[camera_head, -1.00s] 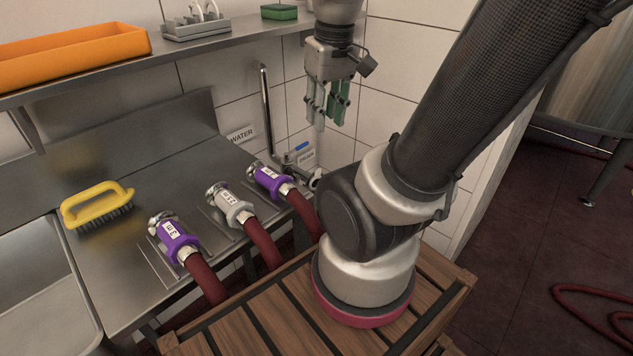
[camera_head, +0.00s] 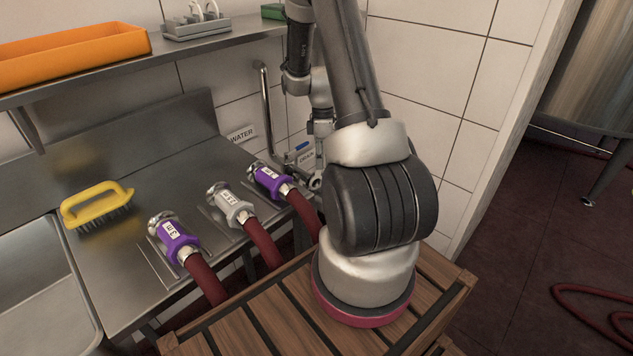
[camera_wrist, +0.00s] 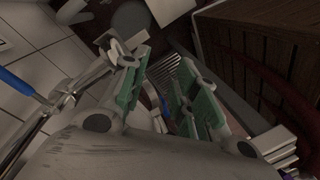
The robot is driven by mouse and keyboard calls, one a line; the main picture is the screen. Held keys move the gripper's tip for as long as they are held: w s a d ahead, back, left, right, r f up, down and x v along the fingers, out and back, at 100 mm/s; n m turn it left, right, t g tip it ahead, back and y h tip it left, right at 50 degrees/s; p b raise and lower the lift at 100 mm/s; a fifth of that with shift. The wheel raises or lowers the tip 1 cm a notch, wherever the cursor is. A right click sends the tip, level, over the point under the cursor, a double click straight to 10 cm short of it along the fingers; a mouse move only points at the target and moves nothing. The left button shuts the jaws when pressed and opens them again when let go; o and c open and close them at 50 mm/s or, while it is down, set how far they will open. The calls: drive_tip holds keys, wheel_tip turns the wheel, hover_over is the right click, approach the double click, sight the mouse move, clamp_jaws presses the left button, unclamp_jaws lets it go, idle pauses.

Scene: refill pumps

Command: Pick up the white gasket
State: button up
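I cannot clearly pick out a white gasket in either view. In the wrist view my gripper (camera_wrist: 163,85) is open, its two green-padded fingers apart with a gap between them. A small pale curved piece (camera_wrist: 157,112) shows in or beyond that gap; I cannot tell what it is. In the head view my gripper is low by the wall pipe and mostly hidden behind my own arm.
A metal pipe with a blue-handled valve (camera_head: 299,148) stands close to my gripper. Hose couplings, two purple (camera_head: 177,240) and one grey (camera_head: 231,205), lie on the steel counter beside a yellow brush (camera_head: 96,206). An orange tray (camera_head: 70,58) sits on the shelf above.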

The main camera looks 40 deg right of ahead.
drive_tip(key=w+d+n+t, duration=0.1)
drive_tip(key=w+d+n, duration=0.1)
drive_tip(key=w+n, duration=0.2)
drive_tip(key=n, duration=0.3)
hover_over(317, 179)
drive_tip(key=shift+t+h, duration=0.3)
drive_tip(key=shift+h, duration=0.1)
wheel_tip(317, 179, down, 7)
drive_tip(key=shift+w+d+f, duration=0.1)
drive_tip(key=shift+d, duration=0.05)
clamp_jaws()
